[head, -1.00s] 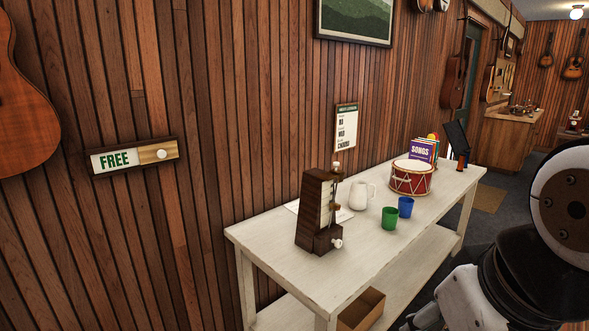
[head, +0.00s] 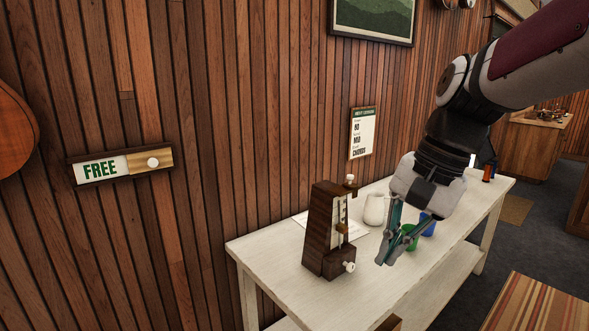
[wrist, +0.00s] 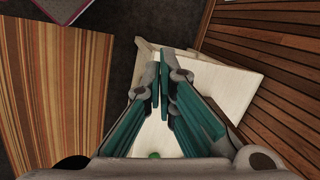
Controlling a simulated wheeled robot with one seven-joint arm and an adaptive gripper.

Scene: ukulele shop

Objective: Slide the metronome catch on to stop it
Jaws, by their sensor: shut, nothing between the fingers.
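The dark brown wooden metronome (head: 325,232) stands upright near the front left of the white table in the head view. A pale knob (head: 350,179) sits on a small bracket at its top right, and another pale knob (head: 348,267) sticks out low on its face. I cannot tell for sure which part is the catch.
Green (head: 410,236) and blue (head: 428,224) cups stand close behind my gripper. A white jug (head: 375,209) stands behind the metronome. The white table (head: 264,257) runs along the wood-panelled wall, which carries a FREE sign (head: 120,165).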

